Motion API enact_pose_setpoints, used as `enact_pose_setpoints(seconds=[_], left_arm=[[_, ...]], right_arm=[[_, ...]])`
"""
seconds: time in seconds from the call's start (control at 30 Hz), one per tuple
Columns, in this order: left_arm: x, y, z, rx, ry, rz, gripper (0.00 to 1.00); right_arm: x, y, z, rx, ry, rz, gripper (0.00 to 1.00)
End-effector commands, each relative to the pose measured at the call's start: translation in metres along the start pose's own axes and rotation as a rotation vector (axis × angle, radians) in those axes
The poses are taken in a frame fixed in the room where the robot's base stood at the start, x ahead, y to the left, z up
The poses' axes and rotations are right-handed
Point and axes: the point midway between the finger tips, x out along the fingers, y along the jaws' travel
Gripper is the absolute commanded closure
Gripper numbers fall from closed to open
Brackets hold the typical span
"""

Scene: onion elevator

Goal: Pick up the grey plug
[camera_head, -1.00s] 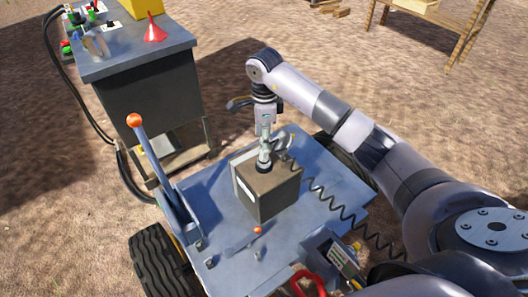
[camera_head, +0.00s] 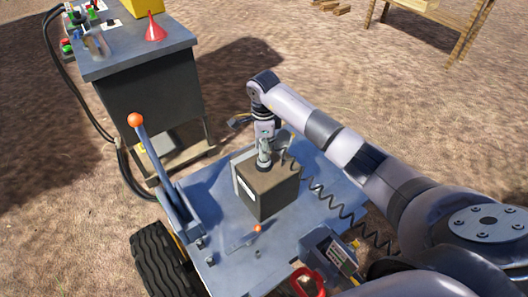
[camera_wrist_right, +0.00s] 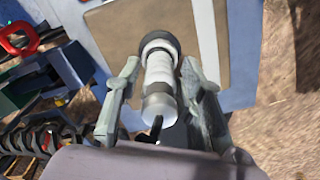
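The grey plug (camera_wrist_right: 160,72) is a pale upright cylinder with a dark ring at its base. It stands on top of the brown box (camera_head: 270,193) on the blue-grey cart. My right gripper (camera_head: 264,157) has come down over the plug from above and hides most of it in the head view. In the right wrist view the right gripper's two fingers (camera_wrist_right: 160,75) stand on either side of the plug, with narrow gaps visible between them and it. My left gripper is in neither view.
A coiled black cable (camera_head: 330,200) runs over the cart to the right of the box. An orange-knobbed lever (camera_head: 150,150) rises at the cart's left. A keypad device (camera_head: 335,255) sits at front right.

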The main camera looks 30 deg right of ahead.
Motion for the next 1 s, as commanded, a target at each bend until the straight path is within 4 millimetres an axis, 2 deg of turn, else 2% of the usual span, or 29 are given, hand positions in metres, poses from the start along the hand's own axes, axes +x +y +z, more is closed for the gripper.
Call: enact_pose_setpoints(seconds=[0.5, 1.0], left_arm=[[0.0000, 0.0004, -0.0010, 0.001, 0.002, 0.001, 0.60], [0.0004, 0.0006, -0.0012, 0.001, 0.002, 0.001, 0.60]], right_arm=[[-0.0005, -0.0002, -0.0001, 0.000, 0.000, -0.001, 1.00], [-0.0069, -0.0012, 0.0001, 0.000, -0.002, -0.004, 1.00]])
